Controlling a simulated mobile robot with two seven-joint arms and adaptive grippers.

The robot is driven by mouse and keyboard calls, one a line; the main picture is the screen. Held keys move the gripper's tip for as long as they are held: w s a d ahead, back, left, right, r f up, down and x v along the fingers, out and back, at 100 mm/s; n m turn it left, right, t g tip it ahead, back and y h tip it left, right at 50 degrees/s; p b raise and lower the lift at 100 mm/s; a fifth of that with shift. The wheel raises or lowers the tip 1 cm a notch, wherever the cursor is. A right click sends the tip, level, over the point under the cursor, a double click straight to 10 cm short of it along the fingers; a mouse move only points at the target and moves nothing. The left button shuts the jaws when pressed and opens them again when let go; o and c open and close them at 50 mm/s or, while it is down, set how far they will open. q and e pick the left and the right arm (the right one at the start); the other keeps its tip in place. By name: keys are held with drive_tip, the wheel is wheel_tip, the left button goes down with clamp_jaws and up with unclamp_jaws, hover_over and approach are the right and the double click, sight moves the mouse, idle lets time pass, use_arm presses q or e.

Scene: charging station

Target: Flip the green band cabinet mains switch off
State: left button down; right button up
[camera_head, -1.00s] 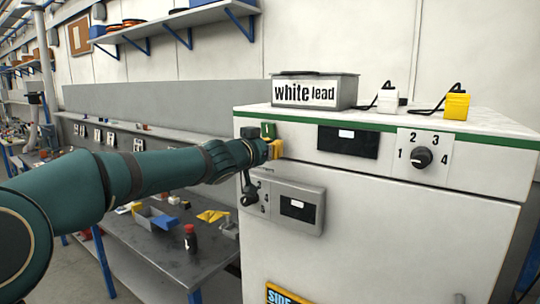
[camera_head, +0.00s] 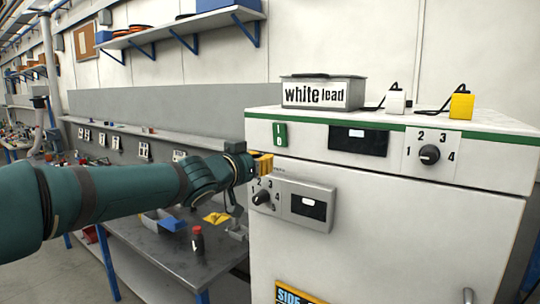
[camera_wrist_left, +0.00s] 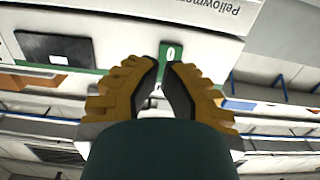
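The green-band cabinet (camera_head: 400,195) is white with a green stripe below its top. Its mains switch (camera_head: 280,134) is a green rocker marked I above and 0 below, at the left end of the front panel. My left gripper (camera_head: 264,164) is just below and left of the switch, apart from it. In the left wrist view, the yellow-brown fingers (camera_wrist_left: 164,66) show a narrow gap between their dark pads and hold nothing. The switch with its 0 (camera_wrist_left: 170,52) appears just beyond the tips. Which way the rocker is tilted is hard to tell. My right gripper is not in view.
A grey box with a knob (camera_head: 262,197) sits on the cabinet front just below my gripper. A dark display (camera_head: 357,140) and another rotary knob (camera_head: 429,154) are right of the switch. A "white lead" box (camera_head: 323,92) stands on top. A workbench (camera_head: 165,255) is at left.

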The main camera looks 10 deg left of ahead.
use_arm(q)
drive_tip(key=v, duration=0.4)
drive_tip(key=shift+f, duration=0.3)
drive_tip(key=shift+f, duration=0.1)
